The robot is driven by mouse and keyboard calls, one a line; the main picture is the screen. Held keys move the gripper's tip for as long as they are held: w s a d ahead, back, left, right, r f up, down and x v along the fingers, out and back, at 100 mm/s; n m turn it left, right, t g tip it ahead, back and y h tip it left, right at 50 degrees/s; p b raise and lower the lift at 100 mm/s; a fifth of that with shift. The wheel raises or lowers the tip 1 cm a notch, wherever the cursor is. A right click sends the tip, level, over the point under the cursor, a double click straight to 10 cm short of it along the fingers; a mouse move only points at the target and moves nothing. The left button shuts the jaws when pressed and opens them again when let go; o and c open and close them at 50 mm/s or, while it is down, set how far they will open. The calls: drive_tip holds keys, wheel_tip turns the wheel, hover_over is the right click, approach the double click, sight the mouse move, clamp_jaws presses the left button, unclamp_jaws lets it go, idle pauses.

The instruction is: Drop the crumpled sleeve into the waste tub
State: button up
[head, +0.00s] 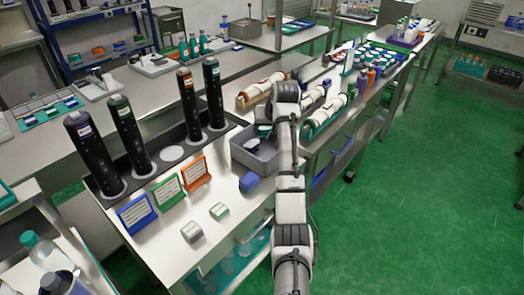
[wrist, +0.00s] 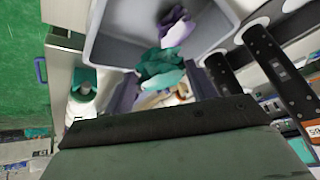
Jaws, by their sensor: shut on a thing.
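A grey waste tub (head: 268,163) stands on the bench beside the row of dark cylinders. It also shows at the top of the wrist view (wrist: 112,30). A crumpled teal sleeve (wrist: 160,68) is at the tips of my gripper (wrist: 162,88), which appears shut on it. The sleeve overlaps the tub's near wall and opening in the wrist view; its height above the tub is hard to tell. In the head view the teal sleeve (head: 263,131) shows at the tub's far edge, partly hidden by my arm. A crumpled purple piece (wrist: 178,28) lies inside the tub.
Several tall dark cylinders (head: 127,138) stand in a holder left of the tub. Blue, green and orange cards (head: 167,188) stand in front of them. A blue block (head: 249,183) sits close before the tub. Rolls in trays (head: 327,112) lie to the right.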

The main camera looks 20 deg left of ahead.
drive_tip(key=shift+f, duration=1.45)
drive_tip(key=o, duration=1)
drive_tip(key=b+v, duration=0.2)
drive_tip(key=v, duration=1.2)
drive_tip(key=shift+b, duration=0.35)
drive_tip(key=shift+f, duration=0.1)
